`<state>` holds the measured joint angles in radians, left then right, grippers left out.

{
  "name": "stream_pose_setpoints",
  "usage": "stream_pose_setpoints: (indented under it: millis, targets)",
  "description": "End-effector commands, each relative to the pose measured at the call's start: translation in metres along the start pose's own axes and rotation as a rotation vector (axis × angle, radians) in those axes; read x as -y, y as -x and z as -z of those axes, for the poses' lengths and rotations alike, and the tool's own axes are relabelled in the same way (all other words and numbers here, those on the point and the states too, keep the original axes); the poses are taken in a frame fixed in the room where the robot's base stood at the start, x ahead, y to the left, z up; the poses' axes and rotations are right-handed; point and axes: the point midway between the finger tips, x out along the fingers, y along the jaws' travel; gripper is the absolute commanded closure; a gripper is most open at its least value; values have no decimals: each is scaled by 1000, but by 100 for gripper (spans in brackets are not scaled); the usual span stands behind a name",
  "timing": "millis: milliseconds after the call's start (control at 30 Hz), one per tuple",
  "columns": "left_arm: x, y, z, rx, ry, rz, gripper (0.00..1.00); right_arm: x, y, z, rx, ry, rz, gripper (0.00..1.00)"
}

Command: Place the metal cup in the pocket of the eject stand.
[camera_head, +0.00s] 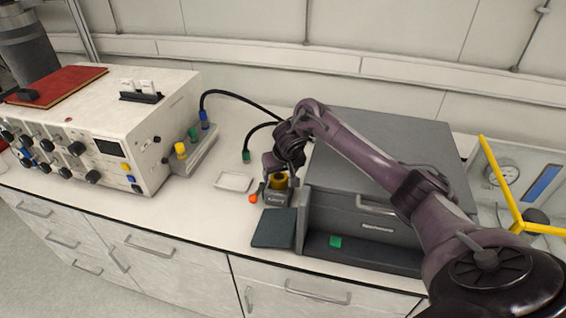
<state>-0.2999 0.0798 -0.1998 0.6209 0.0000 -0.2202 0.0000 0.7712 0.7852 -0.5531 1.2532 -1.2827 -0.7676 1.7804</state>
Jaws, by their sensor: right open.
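A small dark stand (277,199) with a pale label sits on the white counter, left of the grey cabinet; I take it to be the eject stand. A yellow-brown round piece (279,182) shows at its top; I cannot tell whether this is the metal cup. My right gripper (281,172) is open, pointing down just above and around the stand's top. It partly hides the stand's pocket, and contact is unclear. No other clear metal cup shows. My left gripper is not in view.
The grey cabinet (385,145) stands close to the right of the stand. A white instrument box (105,120) stands at left. Black cables cross behind.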

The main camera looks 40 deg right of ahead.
Motion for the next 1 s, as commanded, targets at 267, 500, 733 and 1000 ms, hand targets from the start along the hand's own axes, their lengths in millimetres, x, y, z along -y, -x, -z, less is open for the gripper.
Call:
stream_pose_setpoints:
  millis: [267, 500, 733, 1000]
  targets:
    - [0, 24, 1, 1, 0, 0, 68, -1, 69, 4, -5, 3, -4, 30]
    - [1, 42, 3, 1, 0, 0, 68, 0, 96, 2, -3, 1, -2, 30]
    - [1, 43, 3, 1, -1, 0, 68, 0, 97, 0, 0, 0, -1, 30]
    - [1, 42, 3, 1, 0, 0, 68, 0, 97, 0, 0, 0, 0, 30]
